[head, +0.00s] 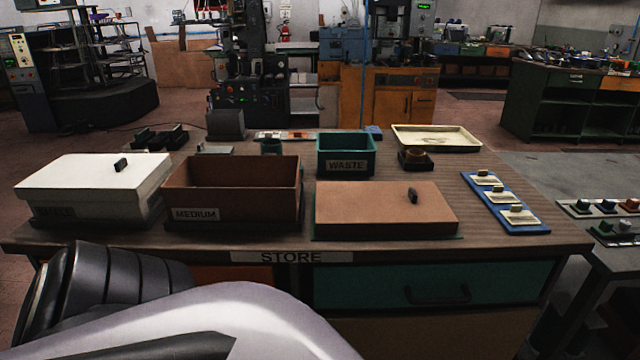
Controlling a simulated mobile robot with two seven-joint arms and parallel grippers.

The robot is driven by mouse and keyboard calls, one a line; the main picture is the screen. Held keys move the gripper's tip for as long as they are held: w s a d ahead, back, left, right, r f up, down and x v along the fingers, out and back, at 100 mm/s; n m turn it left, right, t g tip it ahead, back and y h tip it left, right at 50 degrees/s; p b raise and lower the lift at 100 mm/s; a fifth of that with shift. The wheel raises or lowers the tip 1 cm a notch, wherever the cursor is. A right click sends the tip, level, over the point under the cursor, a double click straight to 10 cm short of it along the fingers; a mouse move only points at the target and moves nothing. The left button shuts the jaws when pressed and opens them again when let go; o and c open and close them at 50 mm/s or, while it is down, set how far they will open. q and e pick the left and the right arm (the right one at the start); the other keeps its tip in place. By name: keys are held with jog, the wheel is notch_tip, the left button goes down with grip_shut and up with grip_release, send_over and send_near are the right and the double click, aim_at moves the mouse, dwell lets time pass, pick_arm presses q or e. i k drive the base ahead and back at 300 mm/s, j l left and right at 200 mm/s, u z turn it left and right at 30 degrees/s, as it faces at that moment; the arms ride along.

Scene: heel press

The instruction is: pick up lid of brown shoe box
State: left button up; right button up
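The brown shoe box (235,206) stands open on the bench, left of centre, with a MEDIUM label on its front. Its inside looks empty as far as I can see. The brown lid (365,208) lies flat to the right of the box, apart from it, on a thin dark green mat (452,237). A small black knob (413,195) stands up from the lid's top, right of its middle. Part of my own arm crosses the lower left in front of the bench. Neither of my grippers shows in this view.
A white lidded box (95,185) stands left of the brown box. A green WASTE bin (345,155) and a cream tray (436,137) sit behind the lid. A blue strip (504,203) with three small blocks on pale plates lies to its right. The bench front carries a STORE label (291,257).

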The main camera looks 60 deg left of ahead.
aim_at(369, 207)
jog(key=u, duration=1.3)
